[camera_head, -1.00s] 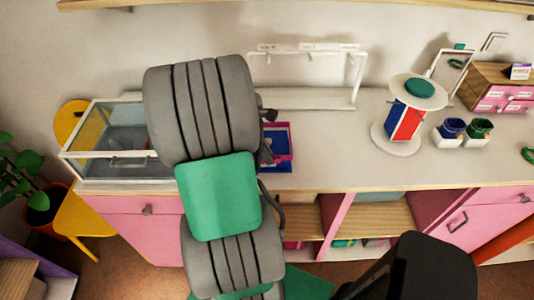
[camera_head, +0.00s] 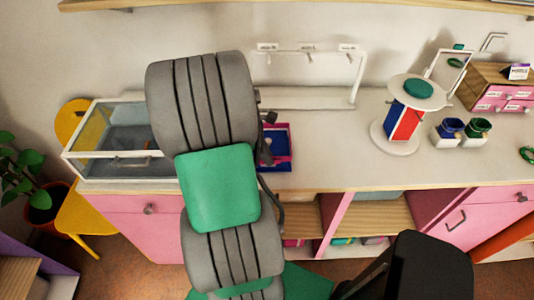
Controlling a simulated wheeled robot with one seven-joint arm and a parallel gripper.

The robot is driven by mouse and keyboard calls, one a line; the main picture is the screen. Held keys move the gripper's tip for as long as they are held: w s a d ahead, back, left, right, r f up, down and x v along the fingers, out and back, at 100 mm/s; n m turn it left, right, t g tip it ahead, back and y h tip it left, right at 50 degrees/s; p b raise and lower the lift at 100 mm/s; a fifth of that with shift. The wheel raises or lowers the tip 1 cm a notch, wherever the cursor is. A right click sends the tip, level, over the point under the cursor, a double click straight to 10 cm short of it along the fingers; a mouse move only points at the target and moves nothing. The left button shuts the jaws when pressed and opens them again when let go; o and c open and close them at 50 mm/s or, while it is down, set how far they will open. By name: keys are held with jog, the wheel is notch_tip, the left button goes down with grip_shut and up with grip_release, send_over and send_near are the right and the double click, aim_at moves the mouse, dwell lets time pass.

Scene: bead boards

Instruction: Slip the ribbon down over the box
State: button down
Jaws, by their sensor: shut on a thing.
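A blue, square-edged thing with a pink edge or band (camera_head: 281,148) lies on the counter just right of my arm. Its left part is hidden behind the arm. I cannot tell whether the pink part is the ribbon or whether the blue part is the box. My gripper does not show; my grey and green arm covers the place where its end would be. Whether it holds the ribbon is hidden. A small dark part (camera_head: 269,118) sticks out at the arm's right side, above the blue and pink thing.
A glass case (camera_head: 118,154) stands left of my arm. A white rack (camera_head: 360,78) stands behind. To the right are a round stand with red and blue panels (camera_head: 406,125), two small pots (camera_head: 465,133) and a pink-drawered cabinet (camera_head: 497,95). The counter's middle (camera_head: 335,150) is clear.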

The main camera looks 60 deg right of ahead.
dwell(0.3)
jog(key=c, duration=1)
grip_release()
jog(key=shift+o, duration=0.2)
notch_tip(320, 180, up, 3)
jog(key=p, duration=0.3)
jog(key=shift+r+p, duration=0.3)
jog(key=shift+r, duration=2.15)
